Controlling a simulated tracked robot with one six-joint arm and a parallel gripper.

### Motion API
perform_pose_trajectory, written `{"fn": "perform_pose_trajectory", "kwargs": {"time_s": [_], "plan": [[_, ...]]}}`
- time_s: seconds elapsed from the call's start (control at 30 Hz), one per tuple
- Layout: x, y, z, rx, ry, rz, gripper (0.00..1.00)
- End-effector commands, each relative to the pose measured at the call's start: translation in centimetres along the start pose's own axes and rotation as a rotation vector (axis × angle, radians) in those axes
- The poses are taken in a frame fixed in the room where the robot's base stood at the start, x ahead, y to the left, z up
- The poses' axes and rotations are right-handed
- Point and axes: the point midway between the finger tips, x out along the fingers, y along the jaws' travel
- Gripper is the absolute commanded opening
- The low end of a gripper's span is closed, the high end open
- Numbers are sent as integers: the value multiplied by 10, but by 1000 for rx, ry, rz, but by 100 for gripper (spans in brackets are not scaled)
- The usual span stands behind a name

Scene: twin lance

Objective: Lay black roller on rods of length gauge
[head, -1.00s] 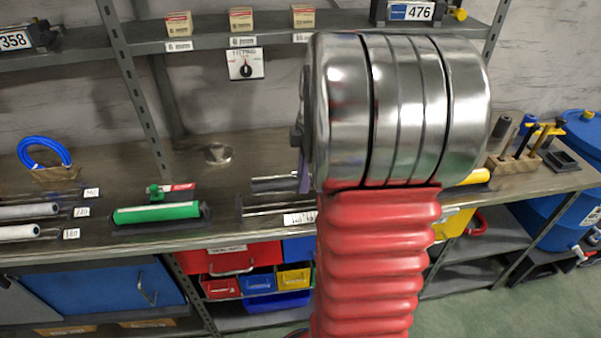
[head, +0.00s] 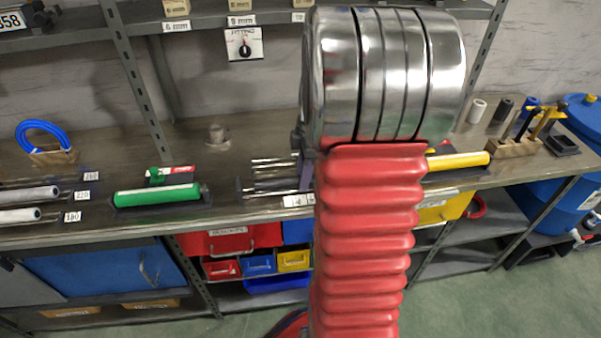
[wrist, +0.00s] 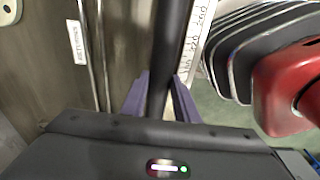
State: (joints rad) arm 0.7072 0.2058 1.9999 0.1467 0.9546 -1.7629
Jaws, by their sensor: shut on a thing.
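My gripper (wrist: 155,100) is shut on the black roller (wrist: 164,45), whose dark bar runs up the middle of the wrist view from between the purple fingers. To its left in the wrist view lie thin metal rods (wrist: 97,50). To its right is a white scale strip (wrist: 194,40) with numbers. In the head view the length gauge's rods (head: 272,180) lie on the bench left of my arm, with a white label (head: 298,200) at the front edge. A purple finger (head: 307,172) shows there; the rest of the gripper is hidden. I cannot tell whether the roller touches the rods.
A green roller (head: 158,195) lies on a stand to the left, with grey rollers (head: 27,195) beyond. A yellow roller (head: 458,161) lies on the right of my arm. A red case (wrist: 285,90) shows at the wrist view's right.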

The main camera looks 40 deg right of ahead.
Motion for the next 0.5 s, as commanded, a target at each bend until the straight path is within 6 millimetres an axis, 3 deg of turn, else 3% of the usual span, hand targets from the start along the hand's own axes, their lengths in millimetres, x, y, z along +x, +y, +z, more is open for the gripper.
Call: {"fn": "perform_pose_trajectory", "kwargs": {"time_s": [0.27, 0.3, 0.5], "plan": [[0, 0, 0, 0, 0, 1, 0], [0, 0, 0, 0, 0, 1, 29], [0, 0, 0, 0, 0, 1, 43]]}}
